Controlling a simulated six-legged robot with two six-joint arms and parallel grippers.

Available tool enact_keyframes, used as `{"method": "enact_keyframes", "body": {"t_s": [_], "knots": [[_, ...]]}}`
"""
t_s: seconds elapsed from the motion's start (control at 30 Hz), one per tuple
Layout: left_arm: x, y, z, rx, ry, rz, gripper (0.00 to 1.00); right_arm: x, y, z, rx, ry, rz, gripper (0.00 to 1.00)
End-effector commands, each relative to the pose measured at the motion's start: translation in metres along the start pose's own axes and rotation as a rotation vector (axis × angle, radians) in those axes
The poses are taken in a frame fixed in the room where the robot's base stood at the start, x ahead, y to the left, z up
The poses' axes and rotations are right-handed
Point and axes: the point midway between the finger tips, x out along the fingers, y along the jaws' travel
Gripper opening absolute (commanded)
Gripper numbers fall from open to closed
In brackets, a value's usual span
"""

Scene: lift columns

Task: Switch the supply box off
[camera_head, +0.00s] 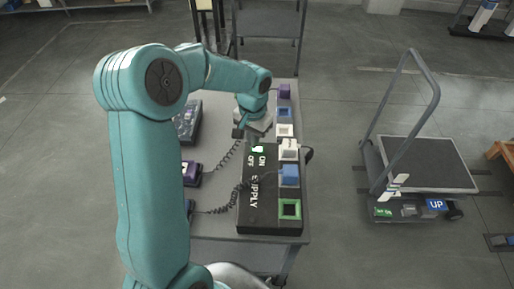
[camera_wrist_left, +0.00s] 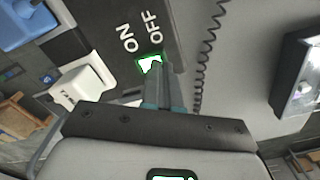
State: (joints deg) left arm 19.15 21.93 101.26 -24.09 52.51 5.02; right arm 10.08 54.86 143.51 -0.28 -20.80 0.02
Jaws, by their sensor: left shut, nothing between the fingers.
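The black supply box (camera_head: 262,215) lies on a grey table, marked SUPPLY, ON and OFF. Its small switch, white with a green rim (camera_wrist_left: 149,62), sits beside the ON and OFF labels in the left wrist view; a bit of its green and white shows in the head view (camera_head: 258,149). My left gripper (camera_head: 253,141) is over the box's far end. Its fingers (camera_wrist_left: 160,72) are shut and empty, with the tips right at the switch and partly hiding it. I cannot tell whether they touch it. My right gripper is not in view.
Blue, white and green-framed sockets or plugs (camera_head: 289,175) line the box's right side. Coiled cords (camera_head: 222,208) run left to purple-topped devices (camera_head: 191,172). A wheeled platform cart (camera_head: 425,165) with an UP label stands on the floor at right. Open floor lies between.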

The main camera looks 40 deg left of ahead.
Motion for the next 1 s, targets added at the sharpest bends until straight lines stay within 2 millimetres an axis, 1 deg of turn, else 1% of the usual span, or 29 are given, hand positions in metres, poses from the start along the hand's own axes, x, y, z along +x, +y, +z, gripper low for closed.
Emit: {"method": "enact_keyframes", "body": {"t_s": [1.0], "knots": [[0.016, 0.000, 0.000, 0.000, -0.001, 0.000, 0.00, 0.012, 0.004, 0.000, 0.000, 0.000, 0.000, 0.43]]}}
